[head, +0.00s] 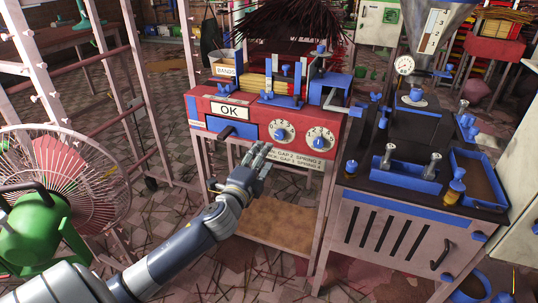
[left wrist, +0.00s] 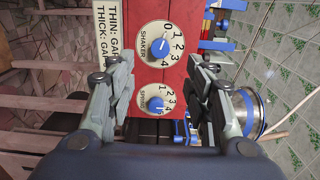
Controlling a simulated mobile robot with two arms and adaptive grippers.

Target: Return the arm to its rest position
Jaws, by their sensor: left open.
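My left arm comes in from the lower left of the head view. Its gripper (head: 262,156) is in front of the red machine (head: 203,106), just below and left of its two dials. In the left wrist view the gripper (left wrist: 160,88) has its fingers spread apart with nothing between them. Between them the shaker dial (left wrist: 160,44) and a second dial (left wrist: 156,102) show, each with a blue knob. In the head view the left dial (head: 282,132) and right dial (head: 320,138) sit on the red panel. My right gripper does not show.
A dark-topped extruder (head: 398,140) with blue trays stands right of the red machine. A fan (head: 66,180) with a green motor stands at the left, near my arm. A pink rack (head: 105,80) rises behind it. Thin sticks litter the tiled floor.

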